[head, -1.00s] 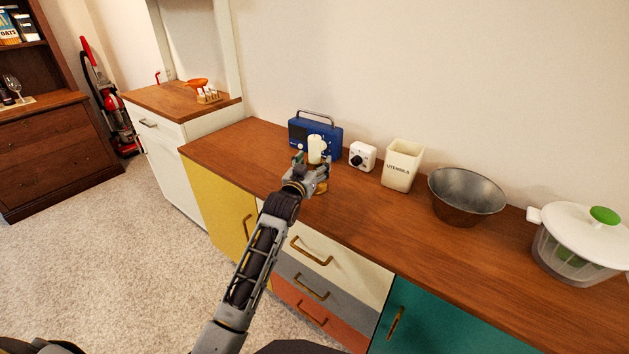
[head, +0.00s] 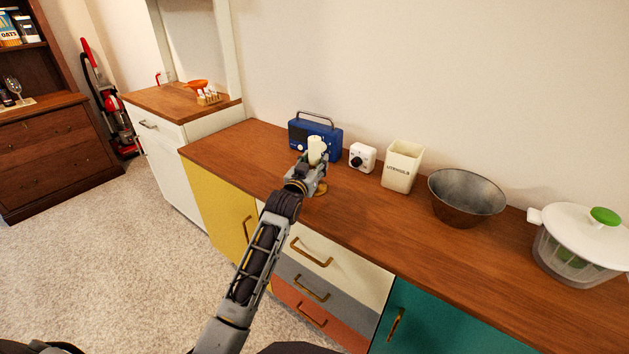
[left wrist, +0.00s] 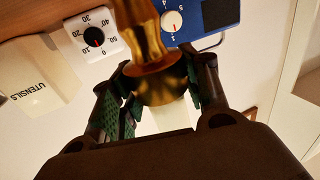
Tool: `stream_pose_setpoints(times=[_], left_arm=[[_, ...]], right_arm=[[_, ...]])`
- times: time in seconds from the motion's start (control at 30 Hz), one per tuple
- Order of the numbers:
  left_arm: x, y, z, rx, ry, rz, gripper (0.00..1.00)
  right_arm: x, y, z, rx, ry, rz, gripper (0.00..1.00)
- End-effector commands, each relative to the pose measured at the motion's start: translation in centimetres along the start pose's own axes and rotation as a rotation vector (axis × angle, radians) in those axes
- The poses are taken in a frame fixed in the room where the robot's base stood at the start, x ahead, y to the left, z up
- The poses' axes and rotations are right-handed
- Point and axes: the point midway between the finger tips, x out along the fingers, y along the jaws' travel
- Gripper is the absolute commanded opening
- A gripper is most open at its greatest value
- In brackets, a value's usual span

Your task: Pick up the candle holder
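The candle holder is brass with a pale candle (head: 317,150) upright in it. It stands on the wooden counter in front of the blue radio; its round base (head: 320,189) shows just right of my gripper. In the left wrist view its brass stem (left wrist: 143,30) and cup run down between my fingers. My left gripper (head: 314,168) is at the holder's upper part, with its green-padded fingers (left wrist: 160,92) against both sides of the brass cup. It looks shut on it. My gripper hides most of the stem in the head view. My right gripper is not in view.
The blue radio (head: 301,131) is close behind the candle holder. A white timer (head: 362,157), a utensils pot (head: 402,166), a metal bowl (head: 466,198) and a salad spinner (head: 577,243) stand to the right. The counter (head: 225,151) is clear on the left.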

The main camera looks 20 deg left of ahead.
Motion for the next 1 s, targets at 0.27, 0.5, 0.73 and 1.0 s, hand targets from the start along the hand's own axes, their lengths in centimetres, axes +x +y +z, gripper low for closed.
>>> stream_pose_setpoints(times=[0.27,0.5,0.73,1.0], left_arm=[[0.0,0.0,0.0,0.0,0.0,0.0,0.0],[0.0,0.0,-0.2,0.0,0.003,0.0,0.0],[0.0,0.0,-0.8,0.0,0.004,0.0,0.0],[0.0,0.0,-3.1,0.0,0.005,0.0,0.0]], right_arm=[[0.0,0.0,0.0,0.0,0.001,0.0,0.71],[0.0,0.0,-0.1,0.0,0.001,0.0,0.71],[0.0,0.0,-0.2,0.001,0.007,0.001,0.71],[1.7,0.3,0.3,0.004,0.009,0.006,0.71]])
